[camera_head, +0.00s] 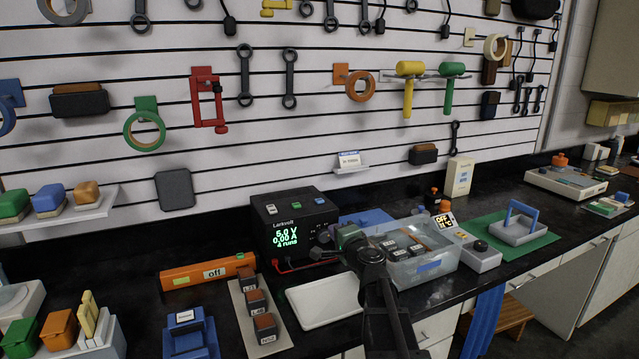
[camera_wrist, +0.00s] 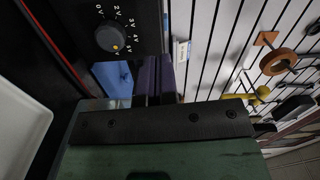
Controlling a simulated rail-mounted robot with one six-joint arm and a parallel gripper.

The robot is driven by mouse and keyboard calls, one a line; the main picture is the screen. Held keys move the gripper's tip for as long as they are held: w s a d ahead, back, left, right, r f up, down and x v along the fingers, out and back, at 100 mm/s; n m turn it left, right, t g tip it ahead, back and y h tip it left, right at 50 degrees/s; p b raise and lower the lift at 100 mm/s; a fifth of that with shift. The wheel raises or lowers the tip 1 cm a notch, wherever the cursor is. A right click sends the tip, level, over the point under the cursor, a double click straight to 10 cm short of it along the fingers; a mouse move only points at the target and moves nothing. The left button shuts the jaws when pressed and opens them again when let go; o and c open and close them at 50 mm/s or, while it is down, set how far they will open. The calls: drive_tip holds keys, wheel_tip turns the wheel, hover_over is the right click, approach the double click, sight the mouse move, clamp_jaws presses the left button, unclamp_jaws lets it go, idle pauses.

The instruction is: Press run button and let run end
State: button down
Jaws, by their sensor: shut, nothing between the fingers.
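The black power supply (camera_head: 292,222) stands on the bench against the wall. Its green display reads 5.0 V, 0.00 A and 4 runs. Small coloured buttons sit along its top; I cannot read which one is the run button. Its voltage knob (camera_wrist: 117,37) shows in the wrist view, with the pointer near the 5V end. My gripper (camera_head: 336,246) is shut and empty, just in front of the supply's right side. In the wrist view its dark fingers (camera_wrist: 155,80) are beside the supply. The gripper and arm partly cover the supply's lower right front.
A white tray (camera_head: 322,303) lies in front of the supply. An orange tube marked off (camera_head: 190,277) and a block strip (camera_head: 244,325) are left.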

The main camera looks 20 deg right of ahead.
drive_tip(key=w+r+n+g+y+p, duration=0.1)
drive_tip(key=w+r+n+p, duration=0.1)
drive_tip(key=w+r+p, duration=0.35)
drive_tip(key=w+r+n+g+p, duration=0.1)
drive_tip(key=w+r+n+p, duration=0.15)
drive_tip(key=r+p, duration=0.5)
drive_tip(key=w+d+r+n+g+p, duration=0.1)
drive_tip(key=w+r+n+g+p, duration=0.25)
drive_tip(key=w+r+p, duration=0.45)
drive_tip(key=g+p, duration=0.1)
drive_tip(key=g, duration=0.2)
hover_over(321, 200)
wheel_tip(321, 200, down, 7)
drive_tip(key=shift+r+n+h, duration=0.1)
drive_tip(key=shift+n+h, duration=0.2)
wheel_tip(321, 200, down, 9)
drive_tip(key=b, duration=0.8)
drive_tip(key=shift+r+b, duration=0.1)
drive_tip(key=shift+b, duration=0.25)
drive_tip(key=shift+f+b, duration=0.4)
